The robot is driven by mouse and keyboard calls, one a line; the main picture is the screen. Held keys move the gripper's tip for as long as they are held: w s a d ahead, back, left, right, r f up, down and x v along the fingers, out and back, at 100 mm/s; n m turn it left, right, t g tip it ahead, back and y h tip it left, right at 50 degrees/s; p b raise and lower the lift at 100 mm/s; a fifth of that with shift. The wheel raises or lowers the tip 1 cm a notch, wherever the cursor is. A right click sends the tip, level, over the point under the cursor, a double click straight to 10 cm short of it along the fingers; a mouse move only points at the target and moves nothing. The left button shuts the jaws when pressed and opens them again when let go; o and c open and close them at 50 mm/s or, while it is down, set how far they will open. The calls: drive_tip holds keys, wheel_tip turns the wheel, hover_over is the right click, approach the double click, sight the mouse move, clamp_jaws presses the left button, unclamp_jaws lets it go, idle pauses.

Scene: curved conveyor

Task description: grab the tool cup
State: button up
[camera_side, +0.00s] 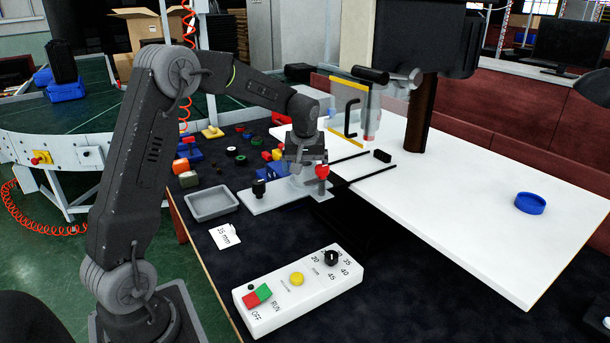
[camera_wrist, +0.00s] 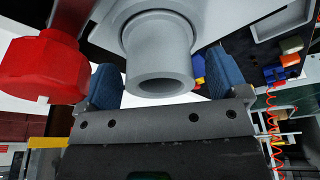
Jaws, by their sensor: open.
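A light grey, hollow, cup-like cylinder (camera_wrist: 160,72) with a wide collar fills the middle of the wrist view; I take it to be the tool cup. Its round open end faces the camera. My gripper (camera_wrist: 163,85) is open, with one blue ribbed finger on each side of the cylinder. Whether the pads touch it, I cannot tell. In the side view my gripper (camera_side: 305,160) is low over a grey base plate (camera_side: 262,202), pointing down, and largely hides the cylinder. A red knob (camera_side: 322,172) is close beside my gripper; it also shows in the wrist view (camera_wrist: 45,65).
A grey tray (camera_side: 211,203) and a control box (camera_side: 300,290) are in front. Small coloured parts (camera_side: 240,160) lie on the dark table behind. A white tabletop (camera_side: 480,240) to the right carries a blue round dish (camera_side: 530,203). A dark post (camera_side: 420,115) stands behind.

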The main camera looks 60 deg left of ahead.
drive_tip(key=shift+r, duration=0.1)
drive_tip(key=c, duration=1.1)
